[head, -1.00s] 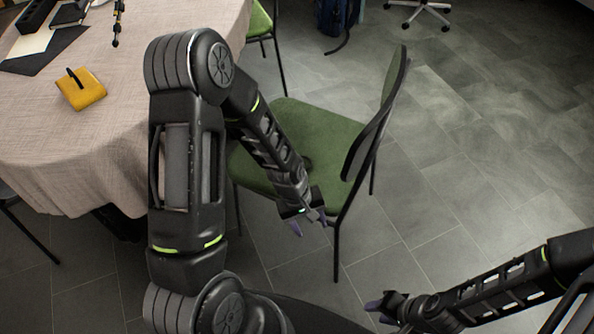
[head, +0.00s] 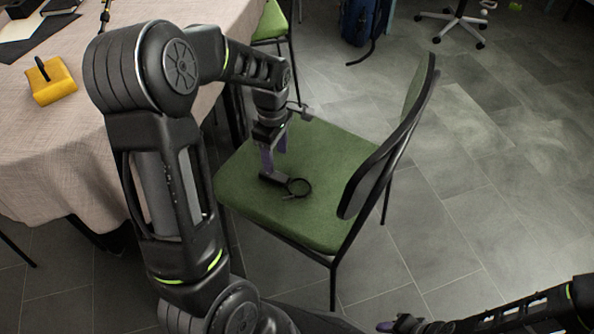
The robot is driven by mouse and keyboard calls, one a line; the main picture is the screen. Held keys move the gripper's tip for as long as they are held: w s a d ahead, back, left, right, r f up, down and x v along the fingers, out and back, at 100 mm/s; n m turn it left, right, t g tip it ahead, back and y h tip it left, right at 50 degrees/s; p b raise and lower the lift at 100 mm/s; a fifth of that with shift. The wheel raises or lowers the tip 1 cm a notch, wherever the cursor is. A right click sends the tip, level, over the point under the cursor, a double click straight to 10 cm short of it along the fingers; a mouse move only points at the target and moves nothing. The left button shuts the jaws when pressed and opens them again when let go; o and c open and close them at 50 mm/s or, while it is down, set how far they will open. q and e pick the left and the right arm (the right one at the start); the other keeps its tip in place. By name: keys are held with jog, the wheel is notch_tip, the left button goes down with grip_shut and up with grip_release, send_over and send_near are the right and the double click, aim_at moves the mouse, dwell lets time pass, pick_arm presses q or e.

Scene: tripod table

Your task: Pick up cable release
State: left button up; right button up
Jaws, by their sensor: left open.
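A black cable release (head: 299,187), a small looped cord, lies on the green seat of the chair (head: 330,160). My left gripper (head: 273,163) points down over the seat just left of the loop. It is open, with purple fingers, and nothing shows held in it. I cannot tell whether a fingertip touches the cable release. The cable release's left end is close to the fingers and partly unclear. My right gripper (head: 388,326) is low at the bottom right, away from the chair; its jaws are too small and cut off to judge.
The chair's curved backrest (head: 390,140) rises right of the seat. A blue backpack (head: 357,22) and a wheeled chair base (head: 452,22) stand behind. The floor at right is clear.

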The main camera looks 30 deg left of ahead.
aim_at(277, 176)
pick_arm(q)
jog(key=shift+w, duration=0.15)
jog(key=shift+r, duration=0.1)
jog(key=shift+f+b, duration=0.35)
jog(key=shift+f, duration=1.05)
jog(key=f+b, duration=0.1)
jog(key=f, duration=0.3)
jog(key=shift+s+b, duration=0.2)
jog(key=shift+b, duration=0.2)
jog(key=shift+f, duration=0.6)
